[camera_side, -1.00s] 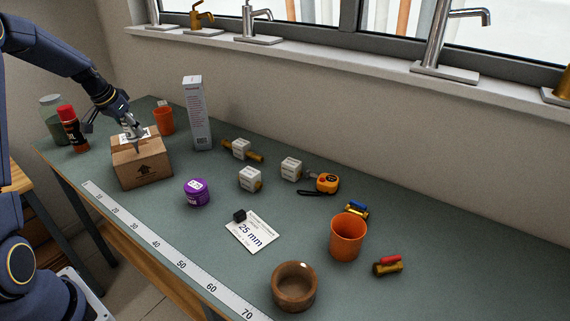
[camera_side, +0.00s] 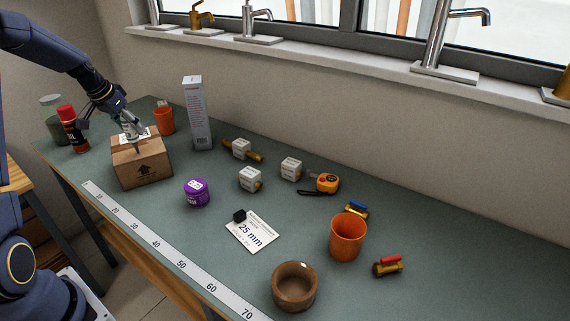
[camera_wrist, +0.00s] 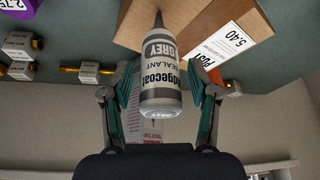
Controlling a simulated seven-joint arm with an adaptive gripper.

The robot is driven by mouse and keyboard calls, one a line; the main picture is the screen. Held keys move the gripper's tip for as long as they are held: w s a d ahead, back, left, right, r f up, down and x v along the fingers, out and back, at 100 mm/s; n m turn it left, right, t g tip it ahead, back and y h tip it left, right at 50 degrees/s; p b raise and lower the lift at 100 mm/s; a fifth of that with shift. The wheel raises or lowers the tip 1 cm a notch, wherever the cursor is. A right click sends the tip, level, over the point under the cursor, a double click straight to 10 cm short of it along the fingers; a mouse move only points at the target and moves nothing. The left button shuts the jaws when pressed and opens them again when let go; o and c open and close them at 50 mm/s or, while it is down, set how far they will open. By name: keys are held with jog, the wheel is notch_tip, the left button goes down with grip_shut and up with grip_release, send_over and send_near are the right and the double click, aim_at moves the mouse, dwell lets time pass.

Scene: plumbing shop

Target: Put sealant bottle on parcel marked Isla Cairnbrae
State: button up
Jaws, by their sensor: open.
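The sealant bottle (camera_wrist: 161,75), grey and white with a dark nozzle, is between the fingers of my gripper (camera_wrist: 161,90) in the wrist view. My gripper is open, with a gap showing on each side of the bottle. In the side view the bottle (camera_side: 131,128) is tilted over the top of the cardboard parcel (camera_side: 142,171), nozzle toward the parcel's near edge. It seems to rest there, but contact is hard to tell. The parcel's white label (camera_wrist: 229,43) shows in the wrist view; I cannot read a name on it.
A red-capped can (camera_side: 72,130) and a green jar (camera_side: 51,118) stand left of the parcel. An orange cup (camera_side: 164,121) and a tall white box (camera_side: 197,112) stand behind it. A purple tub (camera_side: 196,193) is to the right.

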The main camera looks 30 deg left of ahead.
jog(key=d+v, duration=0.1)
jog(key=v, duration=1)
jog(key=d+r+m, duration=0.1)
jog(key=d+r, duration=0.3)
jog(key=d, duration=1.1)
jog(key=s+d+f+m+t+h, duration=0.1)
jog(key=s+d+f, duration=0.2)
jog(key=s+d, duration=1.2)
jog(key=d, duration=0.3)
